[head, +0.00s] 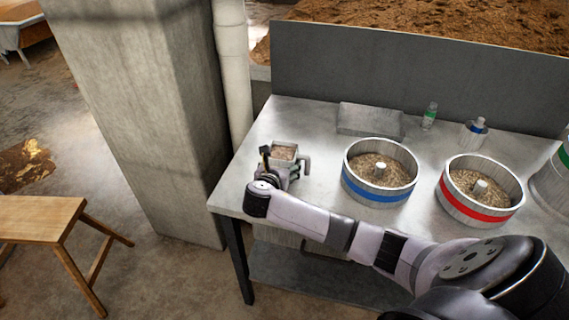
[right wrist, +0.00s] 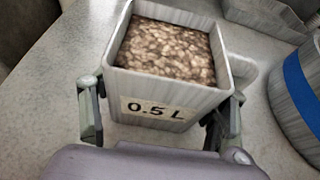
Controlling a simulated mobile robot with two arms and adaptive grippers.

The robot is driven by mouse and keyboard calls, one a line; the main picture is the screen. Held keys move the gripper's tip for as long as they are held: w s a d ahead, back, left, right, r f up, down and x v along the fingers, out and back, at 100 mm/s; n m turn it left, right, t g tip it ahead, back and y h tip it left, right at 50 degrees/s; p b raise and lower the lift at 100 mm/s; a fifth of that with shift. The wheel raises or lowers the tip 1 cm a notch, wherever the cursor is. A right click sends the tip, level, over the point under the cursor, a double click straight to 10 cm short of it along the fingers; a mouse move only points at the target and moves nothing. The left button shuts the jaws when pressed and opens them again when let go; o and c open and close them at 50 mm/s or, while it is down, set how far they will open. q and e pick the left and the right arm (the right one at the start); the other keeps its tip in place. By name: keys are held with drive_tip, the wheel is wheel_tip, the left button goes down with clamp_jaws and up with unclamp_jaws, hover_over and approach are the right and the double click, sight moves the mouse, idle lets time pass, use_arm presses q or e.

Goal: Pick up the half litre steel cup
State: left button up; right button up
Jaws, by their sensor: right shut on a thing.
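The half litre steel cup (head: 283,155) is at the left end of the metal table, a square cup with a handle on its right side. In the right wrist view the cup (right wrist: 165,88) carries a "0.5 L" label and is filled with brown grain. My right gripper (head: 268,168) is shut on the cup, with one finger on each side, as the right wrist view (right wrist: 160,125) shows. I cannot tell whether the cup touches the table. My left gripper is not in view.
A blue-banded tub (head: 380,197) and a red-banded tub (head: 480,215), both holding grain, stand right of the cup. A grey box (head: 370,119), a small green-labelled bottle (head: 429,116) and a blue-banded container (head: 474,133) stand behind. A wooden stool (head: 40,215) stands left of the table.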

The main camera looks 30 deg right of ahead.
drive_tip(key=c, duration=0.4)
drive_tip(key=shift+r, duration=0.1)
